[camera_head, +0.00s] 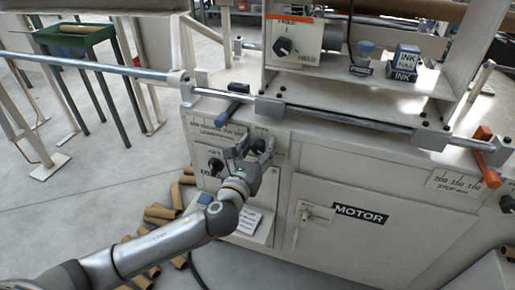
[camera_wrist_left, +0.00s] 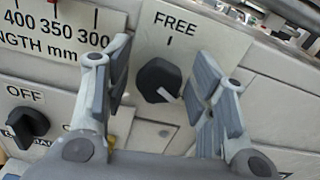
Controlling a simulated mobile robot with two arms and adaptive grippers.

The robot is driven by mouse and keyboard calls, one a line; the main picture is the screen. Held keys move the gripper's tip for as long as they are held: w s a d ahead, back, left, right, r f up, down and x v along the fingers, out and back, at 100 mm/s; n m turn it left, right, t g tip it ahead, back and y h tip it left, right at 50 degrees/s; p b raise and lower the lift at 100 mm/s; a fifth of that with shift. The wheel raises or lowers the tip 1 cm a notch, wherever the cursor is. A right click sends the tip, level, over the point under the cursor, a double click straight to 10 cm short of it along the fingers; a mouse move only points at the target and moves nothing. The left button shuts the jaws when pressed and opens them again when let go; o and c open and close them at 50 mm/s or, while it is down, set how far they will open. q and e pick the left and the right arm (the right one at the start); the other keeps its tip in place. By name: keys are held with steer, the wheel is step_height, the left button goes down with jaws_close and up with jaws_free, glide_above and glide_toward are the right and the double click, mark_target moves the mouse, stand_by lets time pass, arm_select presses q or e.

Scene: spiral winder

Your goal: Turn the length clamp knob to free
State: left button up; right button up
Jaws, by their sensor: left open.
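The length clamp knob (camera_wrist_left: 158,80) is a black round knob on a pale plate in the left wrist view. The word FREE and a short tick stand above it. Its white pointer mark is turned to the lower right, away from FREE. My left gripper (camera_wrist_left: 163,82) is open, with one finger on each side of the knob and gaps visible between fingers and knob. In the head view my left gripper (camera_head: 252,151) is in front of the machine's panel, largely covering the knob. My right gripper is not in view.
A black OFF switch (camera_wrist_left: 28,125) sits left of the knob, below a length scale (camera_wrist_left: 55,28). In the head view another FREE/HELD knob (camera_head: 283,47) is on the upper panel. A steel rail (camera_head: 330,115) crosses above my left gripper. Cardboard tubes (camera_head: 160,213) lie on the floor.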

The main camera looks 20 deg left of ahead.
arm_select(q)
steer(key=c, duration=1)
